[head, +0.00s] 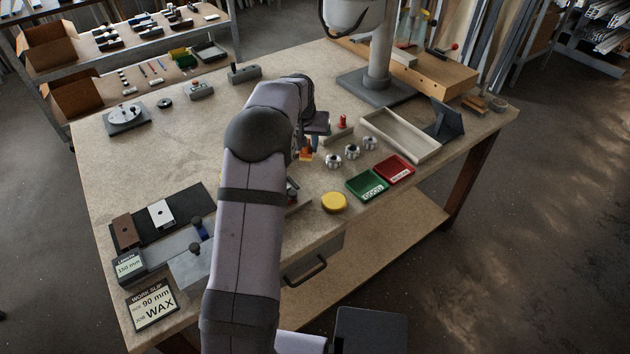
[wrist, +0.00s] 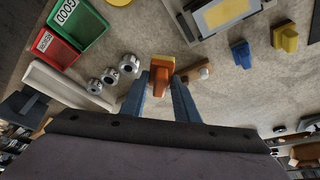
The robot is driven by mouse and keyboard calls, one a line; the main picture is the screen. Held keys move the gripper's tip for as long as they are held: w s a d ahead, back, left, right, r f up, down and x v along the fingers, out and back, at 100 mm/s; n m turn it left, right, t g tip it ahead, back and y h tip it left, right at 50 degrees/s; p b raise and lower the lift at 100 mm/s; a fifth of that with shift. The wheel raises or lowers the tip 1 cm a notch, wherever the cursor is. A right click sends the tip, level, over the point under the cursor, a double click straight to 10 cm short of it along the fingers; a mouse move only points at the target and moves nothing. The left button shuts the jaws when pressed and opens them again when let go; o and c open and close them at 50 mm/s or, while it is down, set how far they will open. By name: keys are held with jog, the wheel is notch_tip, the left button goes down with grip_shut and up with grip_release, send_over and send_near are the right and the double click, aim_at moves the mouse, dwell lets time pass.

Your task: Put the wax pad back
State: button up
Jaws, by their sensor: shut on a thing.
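My gripper (wrist: 160,82) is shut on an orange block (wrist: 161,68) with a narrower handle part, just over the bench. In the head view the orange block (head: 306,154) shows at the right side of my arm, which hides most of the gripper. A similar blue block (wrist: 240,52) and a yellow block (wrist: 285,38) stand apart in the wrist view. A round yellow disc (head: 334,202) lies near the bench's front edge. No readable label on any of these tells which is the wax pad. A sign (head: 152,307) reads "90 mm" and "WAX".
Several metal knobbed pieces (head: 352,152) stand close to the held block. Green (head: 366,187) and red (head: 394,170) trays and a long pale tray (head: 400,135) lie to the right. A grey-framed yellow panel (wrist: 225,12) lies ahead in the wrist view. The bench's left middle is clear.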

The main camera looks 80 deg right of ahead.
jog(key=shift+s+d+f+p, duration=0.1)
jog(key=shift+s+f+p, duration=0.45)
jog(key=shift+f, duration=1)
jog(key=shift+s+d+f+p, duration=0.15)
jog(key=shift+f+p, duration=0.55)
jog(key=shift+f, duration=0.9)
jog(key=shift+s+a+f+p, duration=0.1)
jog(key=shift+s+f+p, duration=0.45)
jog(key=shift+f, duration=1)
jog(key=shift+w+d+f, duration=0.1)
jog(key=shift+f, duration=0.2)
jog(key=shift+f, duration=0.1)
jog(key=shift+f, duration=0.15)
jog(key=o, duration=1)
jog(key=shift+r, duration=0.35)
jog(key=b+v, duration=0.3)
jog(key=v, duration=0.9)
